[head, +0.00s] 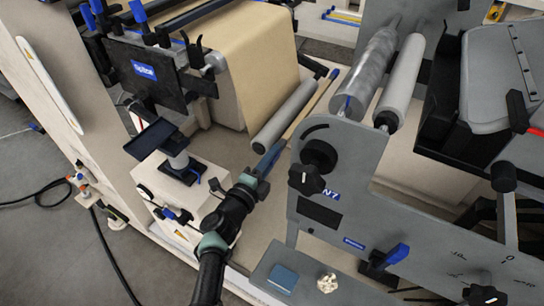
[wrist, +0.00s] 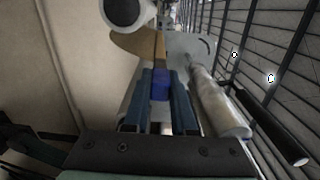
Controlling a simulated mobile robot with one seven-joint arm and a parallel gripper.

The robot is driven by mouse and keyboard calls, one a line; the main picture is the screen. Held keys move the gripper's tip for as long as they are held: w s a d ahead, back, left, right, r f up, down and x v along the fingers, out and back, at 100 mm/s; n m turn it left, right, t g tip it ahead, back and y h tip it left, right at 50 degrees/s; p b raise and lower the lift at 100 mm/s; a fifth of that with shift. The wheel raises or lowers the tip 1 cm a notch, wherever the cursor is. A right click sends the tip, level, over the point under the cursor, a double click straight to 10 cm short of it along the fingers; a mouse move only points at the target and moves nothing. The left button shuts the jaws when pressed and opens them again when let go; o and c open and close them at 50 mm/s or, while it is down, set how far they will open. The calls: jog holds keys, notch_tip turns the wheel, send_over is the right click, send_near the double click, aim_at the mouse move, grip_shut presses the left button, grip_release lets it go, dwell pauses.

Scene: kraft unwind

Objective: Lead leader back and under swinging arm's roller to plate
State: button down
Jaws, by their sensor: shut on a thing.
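The kraft web (head: 245,60) hangs from the machine at upper left. It passes behind a grey roller (head: 285,115), likely the swinging arm's. A narrow tan strip of leader (head: 308,108) shows right of that roller, with a blue edge bar (head: 326,88). My gripper (head: 274,153) is at the roller's near end, low between the two machine frames. In the wrist view its fingers (wrist: 162,100) are shut on a blue end piece (wrist: 161,84) of the leader, with tan paper (wrist: 150,46) beyond. I cannot tell which part is the plate.
Two more rollers, one shiny (head: 365,72) and one matte (head: 402,80), stand at the right. A grey side frame (head: 340,165) with black knobs is close right of my gripper. A pale roller (wrist: 217,100) lies close beside my fingers.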

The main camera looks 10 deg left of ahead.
notch_tip(320, 180, up, 31)
jog(key=p, duration=2.9)
jog(key=shift+p, duration=0.3)
jog(key=r+p, duration=0.2)
jog(key=d+r+p, duration=0.1)
jog(key=r+p, duration=0.2)
jog(key=shift+s+d+r, duration=0.1)
jog(key=shift+s, duration=0.05)
jog(key=s+d, duration=0.3)
jog(key=d, duration=0.9)
jog(key=s+d+b, duration=0.1)
jog(key=s+d, duration=0.3)
jog(key=d, duration=0.9)
jog(key=shift+b, duration=0.3)
jog(key=shift+s, duration=0.1)
